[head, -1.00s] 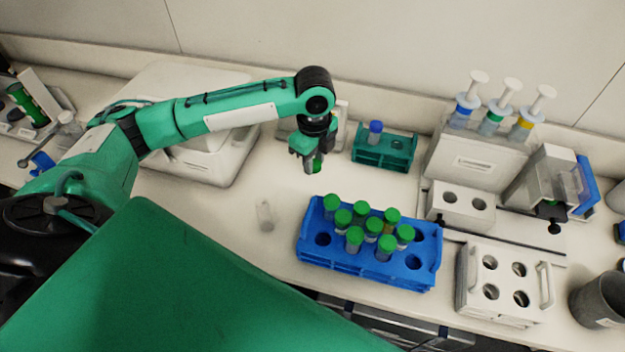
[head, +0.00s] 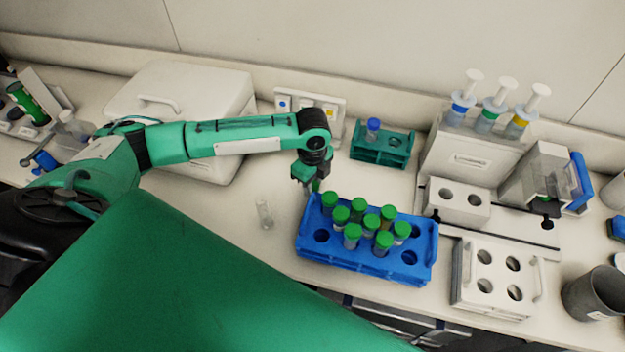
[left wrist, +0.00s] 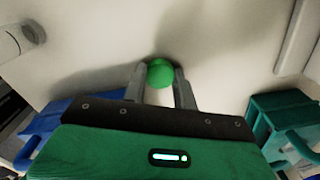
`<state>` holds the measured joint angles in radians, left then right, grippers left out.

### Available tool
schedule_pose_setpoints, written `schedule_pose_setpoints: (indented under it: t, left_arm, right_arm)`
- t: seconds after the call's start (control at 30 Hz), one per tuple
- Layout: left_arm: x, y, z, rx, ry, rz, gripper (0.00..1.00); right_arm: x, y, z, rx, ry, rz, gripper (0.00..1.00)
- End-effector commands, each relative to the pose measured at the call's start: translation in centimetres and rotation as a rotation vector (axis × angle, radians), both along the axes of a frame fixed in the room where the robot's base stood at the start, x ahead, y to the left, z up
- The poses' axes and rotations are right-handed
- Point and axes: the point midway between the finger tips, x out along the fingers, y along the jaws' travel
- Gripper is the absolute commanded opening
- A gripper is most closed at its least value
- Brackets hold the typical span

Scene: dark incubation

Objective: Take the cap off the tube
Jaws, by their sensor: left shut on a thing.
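My left gripper (head: 308,184) is shut on a green cap, which shows between its fingertips in the left wrist view (left wrist: 160,73). I cannot tell whether a tube hangs under this cap. The gripper is just behind the left back corner of the blue rack (head: 330,256). A clear tube (head: 264,214) without a visible cap is on the bench, left of the blue rack. It seems to show at the upper left of the left wrist view (left wrist: 18,38). Several green-capped tubes (head: 352,235) stand in the blue rack. My right gripper is out of view.
A teal rack (head: 370,157) with a blue-capped tube (head: 373,128) stands behind the blue rack. To the right are a white four-hole rack (head: 500,300), a dark cup (head: 590,292) and a pipette stand (head: 470,155). Bench around the clear tube is free.

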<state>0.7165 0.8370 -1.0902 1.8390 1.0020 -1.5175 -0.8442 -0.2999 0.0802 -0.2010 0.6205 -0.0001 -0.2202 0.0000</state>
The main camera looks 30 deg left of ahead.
Motion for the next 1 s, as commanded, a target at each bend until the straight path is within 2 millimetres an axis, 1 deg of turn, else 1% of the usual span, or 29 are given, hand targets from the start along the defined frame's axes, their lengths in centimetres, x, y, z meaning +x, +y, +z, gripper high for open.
schedule_pose_setpoints:
  t: [0.03,0.07,0.1,0.17,0.43,0.57,0.67,1.0]
  left_arm:
    - [0.0,0.0,-0.2,0.0,0.001,0.0,0.01]
    - [0.0,0.0,-0.2,0.0,0.001,0.0,0.3]
    - [0.0,0.0,-0.2,0.0,0.001,0.0,0.38]
    - [0.0,0.0,-0.2,0.0,0.001,0.0,0.5]
    - [0.0,0.0,-0.1,0.0,0.0,0.0,0.5]
    - [0.1,0.0,0.6,0.0,-0.003,0.0,0.5]
    - [0.1,0.0,2.0,-0.002,-0.005,0.0,0.5]
    - [0.1,0.0,9.2,-0.002,-0.004,-0.001,0.5]
  right_arm:
    - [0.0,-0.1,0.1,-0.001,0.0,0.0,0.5]
    - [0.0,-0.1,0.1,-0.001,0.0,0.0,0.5]
    - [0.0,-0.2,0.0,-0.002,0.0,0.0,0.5]
    - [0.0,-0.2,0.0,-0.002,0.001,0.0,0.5]
    - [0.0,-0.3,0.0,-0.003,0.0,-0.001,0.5]
    - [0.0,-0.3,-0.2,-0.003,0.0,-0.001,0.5]
    - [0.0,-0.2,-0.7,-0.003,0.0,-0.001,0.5]
    - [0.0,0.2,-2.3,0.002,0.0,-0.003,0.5]
